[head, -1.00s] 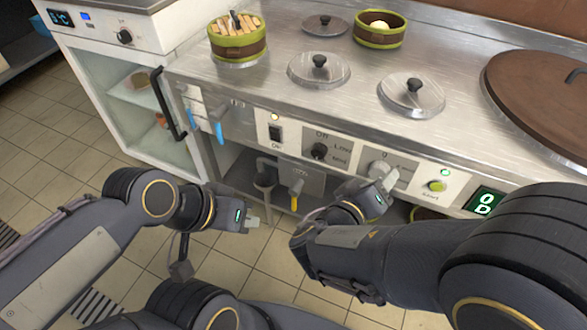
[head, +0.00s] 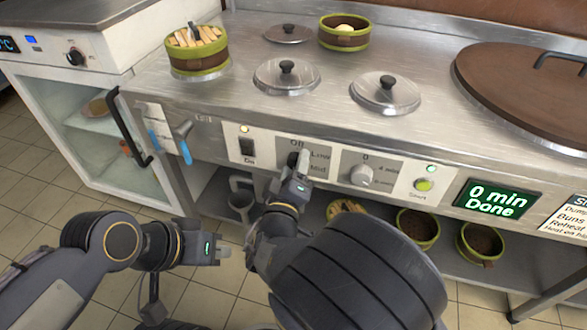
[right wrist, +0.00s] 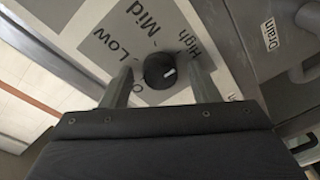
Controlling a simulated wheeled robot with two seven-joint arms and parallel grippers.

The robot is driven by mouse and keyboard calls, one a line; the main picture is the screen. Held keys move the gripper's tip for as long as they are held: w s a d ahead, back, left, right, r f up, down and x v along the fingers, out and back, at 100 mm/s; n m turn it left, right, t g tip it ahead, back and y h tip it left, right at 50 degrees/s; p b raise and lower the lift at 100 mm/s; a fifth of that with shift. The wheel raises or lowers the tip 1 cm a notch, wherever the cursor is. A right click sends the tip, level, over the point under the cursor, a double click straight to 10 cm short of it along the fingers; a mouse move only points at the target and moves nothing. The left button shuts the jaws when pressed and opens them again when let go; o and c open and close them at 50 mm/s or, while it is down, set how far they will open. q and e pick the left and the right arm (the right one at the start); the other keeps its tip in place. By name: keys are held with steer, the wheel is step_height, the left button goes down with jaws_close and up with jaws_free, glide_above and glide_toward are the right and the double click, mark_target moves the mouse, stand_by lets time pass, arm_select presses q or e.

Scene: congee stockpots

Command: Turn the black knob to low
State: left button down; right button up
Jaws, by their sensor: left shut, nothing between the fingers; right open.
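The black knob (head: 293,159) is on the stove's front panel, partly hidden behind my right gripper (head: 302,162) in the head view. In the right wrist view the black knob (right wrist: 158,71) sits between the open fingers of my right gripper (right wrist: 160,84), with a gap on each side. Its white mark points to the right, on the side of the High label (right wrist: 190,45). The Low label (right wrist: 118,52) is to the upper left, and Mid (right wrist: 143,15) is above. My left gripper (head: 222,252) is shut and empty, below the panel.
A grey knob (head: 361,174), a green button (head: 423,185) and a display (head: 497,199) reading "0 min Done" lie right of the black knob. Pot lids (head: 286,76) and a steamer basket (head: 197,52) are above.

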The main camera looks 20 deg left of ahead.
steer(key=c, duration=1)
steer(key=shift+o, duration=0.2)
